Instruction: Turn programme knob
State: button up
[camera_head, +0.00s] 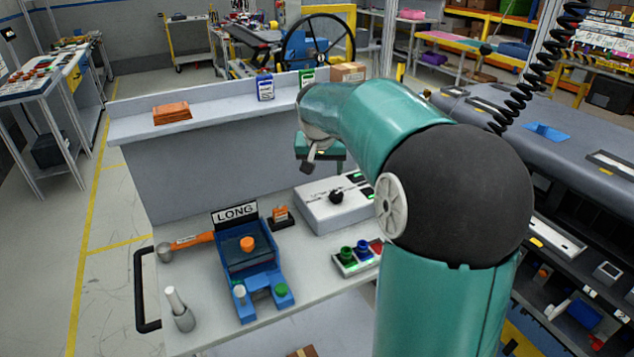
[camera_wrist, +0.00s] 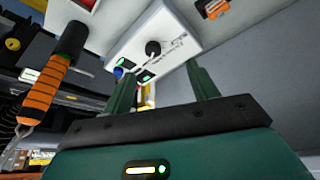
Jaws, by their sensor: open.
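The programme knob is a black round knob (camera_head: 336,196) on top of a white box-shaped module (camera_head: 318,216) on the bench. In the wrist view the knob (camera_wrist: 153,48) sits on the white panel (camera_wrist: 178,30), with a pale pointer line and small print beside it. My gripper (camera_wrist: 160,82) is open, its two green fingers apart and empty. The knob shows beyond the fingertips, a little left of the middle between them, and is not touched.
A blue stand (camera_head: 250,262) with a LONG sign (camera_head: 235,213) is left of the module. A small button box (camera_head: 356,258) is in front. A raised grey ledge (camera_head: 215,118) runs behind.

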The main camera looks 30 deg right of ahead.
jog(key=m, duration=0.1)
send_near(337, 193)
jog(key=x, duration=0.8)
jog(key=shift+f, duration=0.2)
jog(key=c, duration=1)
